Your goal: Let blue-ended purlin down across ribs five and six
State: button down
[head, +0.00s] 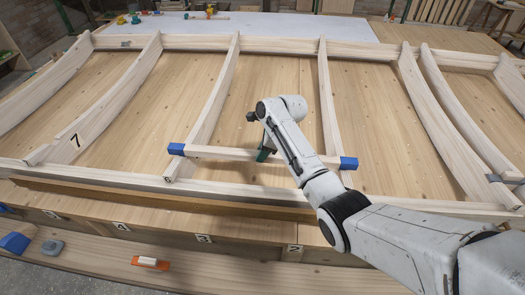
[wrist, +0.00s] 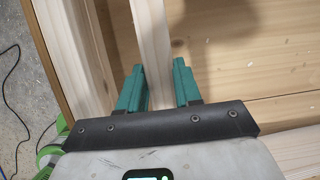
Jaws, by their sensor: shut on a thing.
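The purlin (head: 225,152) is a pale wooden bar with a blue left end (head: 176,149) and a blue right end (head: 348,163). It lies crosswise over two curved ribs, the left one (head: 217,97) and the right one (head: 326,95), with its blue ends just outside them. I see no numbers on these two ribs. My gripper (head: 264,152) is shut on the purlin near its middle. The wrist view shows green fingers (wrist: 159,88) on both sides of the purlin (wrist: 153,40). I cannot tell whether the purlin touches both ribs.
A rib marked 7 (head: 100,110) stands to the left, with more ribs (head: 430,120) to the right. A long front beam (head: 110,172) runs below the purlin. An orange-and-white tool (head: 150,262) and a blue block (head: 15,242) lie on the front ledge.

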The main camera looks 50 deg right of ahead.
jog(key=shift+f, duration=0.6)
dwell(0.7)
jog(key=c, duration=0.7)
grip_release()
jog(key=shift+f, duration=0.1)
jog(key=b+v, duration=0.1)
jog(key=v, duration=1)
jog(key=shift+f, duration=0.1)
